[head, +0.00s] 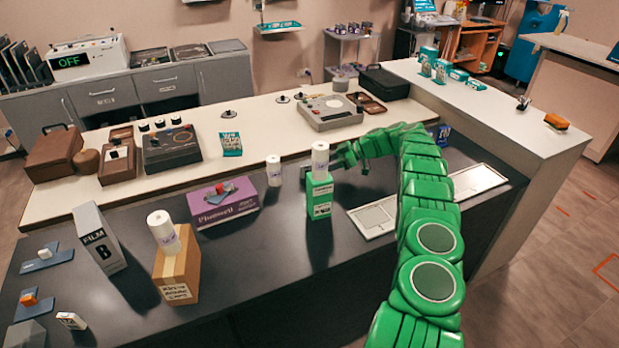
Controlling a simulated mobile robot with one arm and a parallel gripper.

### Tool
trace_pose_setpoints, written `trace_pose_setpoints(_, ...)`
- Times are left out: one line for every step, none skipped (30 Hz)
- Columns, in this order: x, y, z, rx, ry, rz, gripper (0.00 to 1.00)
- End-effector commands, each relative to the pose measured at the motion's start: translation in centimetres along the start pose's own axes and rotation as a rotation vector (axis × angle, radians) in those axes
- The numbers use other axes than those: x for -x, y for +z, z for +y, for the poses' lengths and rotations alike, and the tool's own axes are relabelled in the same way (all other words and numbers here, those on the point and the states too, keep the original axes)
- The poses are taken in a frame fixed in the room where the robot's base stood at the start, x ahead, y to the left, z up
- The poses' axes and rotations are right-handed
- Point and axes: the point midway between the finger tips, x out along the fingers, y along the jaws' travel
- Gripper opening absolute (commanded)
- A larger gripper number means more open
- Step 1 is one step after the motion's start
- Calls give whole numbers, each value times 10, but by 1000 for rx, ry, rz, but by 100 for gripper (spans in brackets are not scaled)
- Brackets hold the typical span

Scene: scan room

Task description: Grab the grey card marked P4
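I cannot make out a grey card marked P4 in the head view. My green arm reaches in from the lower right, and my gripper (345,157) is at its end, over the dark counter. The dark fingers are beside a white bottle (320,160) standing on a green box (320,197). Whether they touch it, and whether they are open or shut, is too small to tell. A small pale block with dark marks (71,321) lies at the front left; its marking is not readable.
The dark counter (265,255) also holds a grey FILM B box (99,238), a cardboard box (177,275) with a bottle on top, a purple box (224,203) and another white bottle (273,170). A raised white shelf (255,127) with devices runs behind.

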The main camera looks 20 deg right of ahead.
Motion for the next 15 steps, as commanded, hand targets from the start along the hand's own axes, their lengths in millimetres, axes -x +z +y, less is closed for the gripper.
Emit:
trace_pose_setpoints(-5,0,-1,-2,-1,0,45)
trace_pose_setpoints(-8,0,-1,-3,-1,0,45)
trace_pose_setpoints(-14,1,-2,-4,0,0,45)
trace_pose_setpoints(-18,1,-2,-5,0,0,45)
trace_pose_setpoints(-22,1,-3,-5,-1,0,45)
trace_pose_setpoints(-28,0,-4,-3,-3,0,45)
trace_pose_setpoints(-32,0,-4,-2,-3,0,45)
trace_pose_setpoints(-36,0,-4,-2,-4,0,45)
trace_pose_setpoints(-40,0,-4,-2,-3,0,45)
trace_pose_setpoints(-42,0,-3,-1,-2,0,45)
trace_pose_setpoints(-43,0,-3,-2,-1,0,45)
trace_pose_setpoints(-44,0,-3,-1,0,0,45)
trace_pose_setpoints(-45,0,-3,-1,1,0,45)
trace_pose_setpoints(-45,0,-3,-1,1,0,45)
trace_pose_setpoints(-45,0,-3,-1,1,0,45)
